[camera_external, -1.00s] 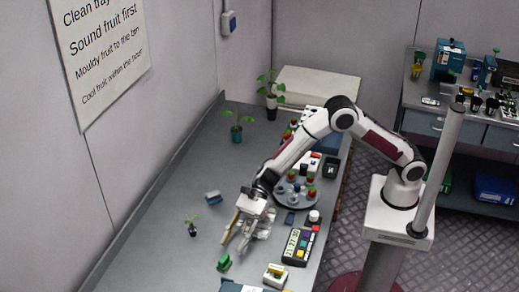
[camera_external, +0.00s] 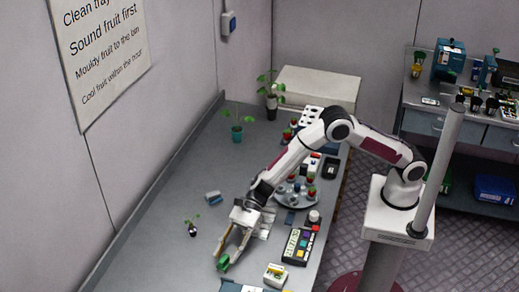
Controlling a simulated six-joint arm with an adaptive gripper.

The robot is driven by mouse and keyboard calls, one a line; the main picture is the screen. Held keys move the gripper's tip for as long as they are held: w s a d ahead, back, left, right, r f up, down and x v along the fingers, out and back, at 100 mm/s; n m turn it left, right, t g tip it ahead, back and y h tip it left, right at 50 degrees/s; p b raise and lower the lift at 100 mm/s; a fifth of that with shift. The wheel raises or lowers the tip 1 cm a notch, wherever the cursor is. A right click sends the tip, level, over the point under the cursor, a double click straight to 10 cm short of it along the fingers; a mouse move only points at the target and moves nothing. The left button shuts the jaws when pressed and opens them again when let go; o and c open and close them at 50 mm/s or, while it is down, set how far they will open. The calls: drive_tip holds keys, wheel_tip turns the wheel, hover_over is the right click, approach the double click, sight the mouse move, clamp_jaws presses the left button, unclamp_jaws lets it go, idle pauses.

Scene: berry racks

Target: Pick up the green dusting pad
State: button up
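The green dusting pad (camera_external: 223,263) is on the grey bench towards the front. My gripper (camera_external: 227,256) points down at it, with its fingers reaching to the pad and covering part of it. The fingers look spread apart, with the pad at or between their tips. I cannot tell whether they touch it.
A small seedling (camera_external: 192,228) and a blue-grey block (camera_external: 213,198) stand to the left on the bench. A keypad device (camera_external: 298,246) and a yellow-white box (camera_external: 275,275) are to the right. A round tray (camera_external: 284,197) with small pots lies behind. The bench's left side is mostly clear.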

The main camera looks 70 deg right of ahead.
sight(224, 263)
drive_tip(key=shift+x, duration=1.3)
drive_tip(key=shift+d, duration=0.1)
clamp_jaws()
